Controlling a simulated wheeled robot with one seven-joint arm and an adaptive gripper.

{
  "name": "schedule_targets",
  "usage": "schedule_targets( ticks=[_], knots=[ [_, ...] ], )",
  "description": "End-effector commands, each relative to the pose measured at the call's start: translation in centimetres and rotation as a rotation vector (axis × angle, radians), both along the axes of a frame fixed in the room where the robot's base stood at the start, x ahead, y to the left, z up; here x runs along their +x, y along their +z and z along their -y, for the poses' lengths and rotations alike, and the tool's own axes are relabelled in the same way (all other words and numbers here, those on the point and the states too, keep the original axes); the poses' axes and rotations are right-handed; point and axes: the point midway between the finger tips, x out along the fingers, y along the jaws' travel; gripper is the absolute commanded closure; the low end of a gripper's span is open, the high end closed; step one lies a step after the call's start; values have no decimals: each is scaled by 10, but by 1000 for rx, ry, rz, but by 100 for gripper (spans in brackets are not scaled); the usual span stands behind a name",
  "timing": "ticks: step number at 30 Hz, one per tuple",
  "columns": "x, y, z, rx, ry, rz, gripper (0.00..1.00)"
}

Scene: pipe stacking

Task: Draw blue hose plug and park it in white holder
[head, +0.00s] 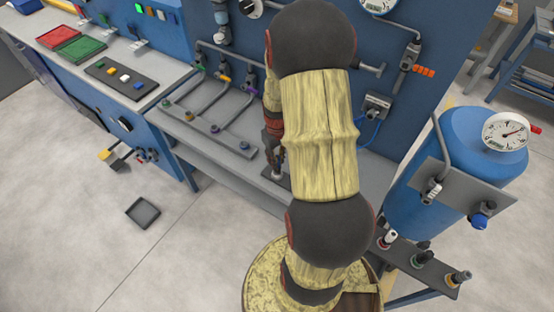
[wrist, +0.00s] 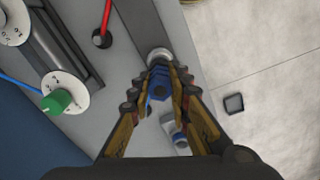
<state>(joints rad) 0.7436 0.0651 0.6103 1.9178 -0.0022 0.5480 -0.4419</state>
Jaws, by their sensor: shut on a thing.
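My gripper (wrist: 160,72) is shut on the blue plug (wrist: 158,90) in the wrist view; its fingers press on the plug from both sides. A pale round fitting (wrist: 158,54) lies right at the fingertips; I cannot tell whether the plug sits in it or is just in front of it. A pale piece with a blue part (wrist: 179,138) shows between the fingers, nearer the camera. In the head view my arm hides most of the gripper, which is low over the grey bench (head: 228,170). I cannot clearly make out which piece is the white holder.
A blue panel with pipes and gauges (head: 235,55) rises behind the bench. A blue tank with a gauge (head: 440,150) stands at right, above a rack of several fittings (head: 422,258). A dial with a green knob (wrist: 58,102) is at left. A dark tray (head: 142,212) lies on open floor.

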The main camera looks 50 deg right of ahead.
Motion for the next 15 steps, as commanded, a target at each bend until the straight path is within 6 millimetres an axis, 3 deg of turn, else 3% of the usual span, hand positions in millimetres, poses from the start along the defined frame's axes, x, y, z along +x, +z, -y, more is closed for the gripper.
schedule_targets(
  ticks=[15],
  knots=[
    [0, -12, 0, 0, 0, 0, 100]
  ],
)
